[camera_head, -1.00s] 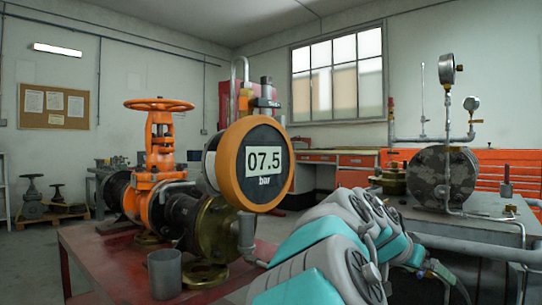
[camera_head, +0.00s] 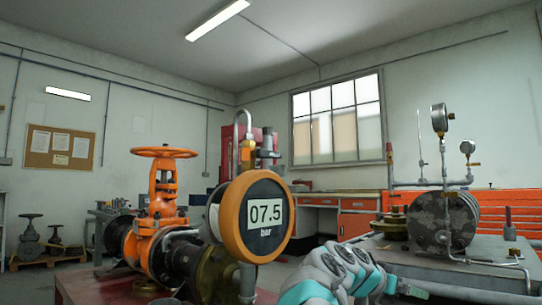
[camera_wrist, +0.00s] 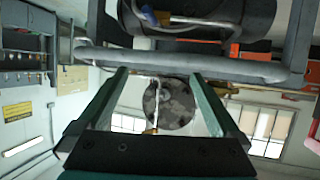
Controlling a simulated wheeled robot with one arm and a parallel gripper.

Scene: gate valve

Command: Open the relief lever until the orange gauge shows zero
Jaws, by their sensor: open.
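The orange gauge (camera_head: 257,217) faces me in the head view and reads 07.5 bar. It sits in front of the dark pipe and flange assembly, right of the orange gate valve (camera_head: 158,205). Behind its top are a brass fitting (camera_head: 248,153), a bent grey pipe and a grey capped valve (camera_head: 267,146). I cannot tell for sure which part is the relief lever. My gripper (camera_wrist: 158,76) shows in the wrist view, open with nothing between its fingers. In the head view I see only my arm, low in the picture; the gripper is not visible there.
A grey metal bench (camera_head: 470,262) with a round-ended tank (camera_head: 440,220), pipes and small gauges stands at the right. In the wrist view a thick grey pipe (camera_wrist: 190,66) crosses close to the fingertips. A red table (camera_head: 90,285) carries the valve assembly.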

